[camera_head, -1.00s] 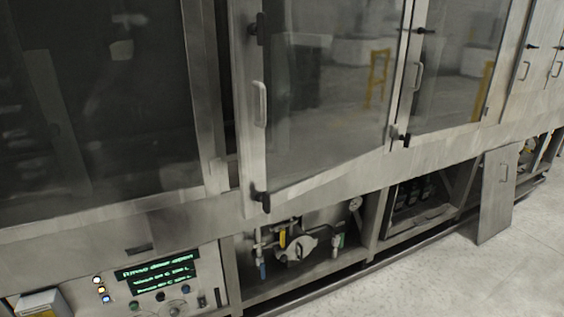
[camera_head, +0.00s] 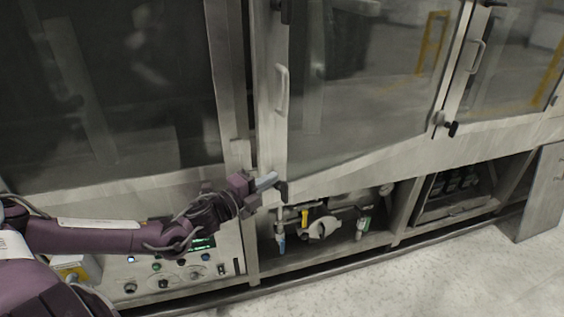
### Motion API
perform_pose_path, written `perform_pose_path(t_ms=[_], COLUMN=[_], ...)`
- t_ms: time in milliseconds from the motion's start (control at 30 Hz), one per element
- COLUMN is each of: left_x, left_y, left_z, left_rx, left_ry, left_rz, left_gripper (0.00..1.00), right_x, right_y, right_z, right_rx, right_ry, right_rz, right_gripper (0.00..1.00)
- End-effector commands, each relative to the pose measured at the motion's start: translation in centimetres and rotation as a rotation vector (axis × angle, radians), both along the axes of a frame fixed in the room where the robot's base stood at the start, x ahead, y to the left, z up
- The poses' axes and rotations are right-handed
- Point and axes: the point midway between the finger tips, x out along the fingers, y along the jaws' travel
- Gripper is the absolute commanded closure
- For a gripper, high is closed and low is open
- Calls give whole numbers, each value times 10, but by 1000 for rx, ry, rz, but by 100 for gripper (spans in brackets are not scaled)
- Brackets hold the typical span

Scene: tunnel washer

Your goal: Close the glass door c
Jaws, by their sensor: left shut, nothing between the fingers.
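A framed glass door (camera_head: 365,90) fills the middle; its lower edge slants away from the machine frame, so it appears ajar. I cannot tell by any label that it is door c. Its pale bar handle (camera_head: 282,90) is on the left stile, with a black latch (camera_head: 282,191) at the lower left corner. My left gripper (camera_head: 267,181) is shut and empty, at the door's lower left corner, beside the latch; whether it touches is unclear. My right gripper is not in view.
Another glass door with a handle (camera_head: 477,57) is to the right. A dark glass panel (camera_head: 110,90) is at left, above a control panel (camera_head: 180,272). Below are open bays with valves (camera_head: 322,229). A metal panel (camera_head: 543,195) leans out at right. The floor (camera_head: 430,275) in front is clear.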

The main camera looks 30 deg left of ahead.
Motion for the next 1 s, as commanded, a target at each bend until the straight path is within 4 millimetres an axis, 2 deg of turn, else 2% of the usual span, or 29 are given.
perform_pose_path(t_ms=[467, 533, 700, 1000], left_x=[68, 73, 81, 83], left_y=[-17, -2, 13, 20], left_z=[5, 5, 3, 0], left_rx=[-5, 2, -1, -1], left_ry=[-4, 1, 0, 1], left_rz=[0, 3, 1, -1], left_gripper=[100, 100, 100, 100], right_x=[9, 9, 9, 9], right_y=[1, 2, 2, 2], right_z=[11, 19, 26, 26], right_rx=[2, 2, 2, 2], right_ry=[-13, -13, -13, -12], right_rz=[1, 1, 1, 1], right_gripper=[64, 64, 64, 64])
